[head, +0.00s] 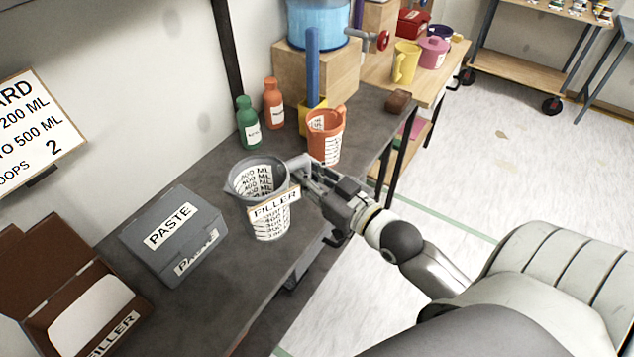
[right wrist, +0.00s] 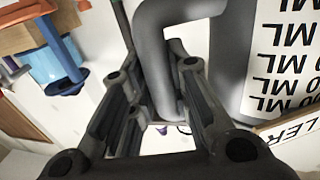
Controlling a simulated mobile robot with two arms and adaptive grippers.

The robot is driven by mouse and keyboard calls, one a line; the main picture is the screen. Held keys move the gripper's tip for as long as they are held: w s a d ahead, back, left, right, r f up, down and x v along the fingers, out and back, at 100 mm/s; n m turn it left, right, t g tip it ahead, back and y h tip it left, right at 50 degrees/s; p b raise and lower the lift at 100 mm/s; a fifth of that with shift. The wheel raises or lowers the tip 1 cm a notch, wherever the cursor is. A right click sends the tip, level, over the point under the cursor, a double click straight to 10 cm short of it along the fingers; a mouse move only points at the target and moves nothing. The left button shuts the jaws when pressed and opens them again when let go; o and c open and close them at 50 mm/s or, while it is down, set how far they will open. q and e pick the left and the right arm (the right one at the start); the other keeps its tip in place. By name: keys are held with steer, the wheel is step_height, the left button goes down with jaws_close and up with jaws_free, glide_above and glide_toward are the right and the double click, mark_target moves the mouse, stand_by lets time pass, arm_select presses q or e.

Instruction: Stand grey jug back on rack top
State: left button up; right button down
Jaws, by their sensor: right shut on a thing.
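The grey jug (head: 261,178), with a measuring scale and a FILLER label, is upright over the near part of the dark grey rack top (head: 212,270). Whether its base touches the surface I cannot tell. My right gripper (head: 306,172) is shut on the jug's handle from the right side. In the right wrist view the grey handle (right wrist: 158,75) runs between the fingers, and the jug's wall (right wrist: 228,65) with its upside-down scale is at the right. My left gripper is not in view.
A grey PASTE box (head: 172,225) stands left of the jug, and an open brown FILLER box (head: 45,275) is nearer. An orange jug (head: 325,140), green bottle (head: 248,130) and orange bottle (head: 273,100) stand behind. The rack's right edge drops to the floor.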

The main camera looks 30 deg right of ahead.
steer(key=shift+d, duration=0.35)
steer(key=w+d+f, duration=0.3)
steer(key=f, duration=0.1)
steer(key=w+d+f, duration=0.3)
steer(key=f, duration=0.1)
steer(key=w+d+f, duration=0.3)
steer(key=w+f, duration=0.1)
steer(key=shift+f, duration=0.4)
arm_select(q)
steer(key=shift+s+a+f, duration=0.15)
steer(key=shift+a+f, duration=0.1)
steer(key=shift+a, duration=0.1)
arm_select(e)
steer(key=shift+s, duration=0.1)
steer(key=shift+f+b, duration=0.2)
steer(key=shift+b, duration=0.15)
steer(key=c, duration=1.4)
jaws_free()
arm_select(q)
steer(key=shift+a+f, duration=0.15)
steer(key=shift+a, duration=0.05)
arm_select(e)
steer(key=shift+o, duration=0.2)
steer(key=shift+r, duration=0.1)
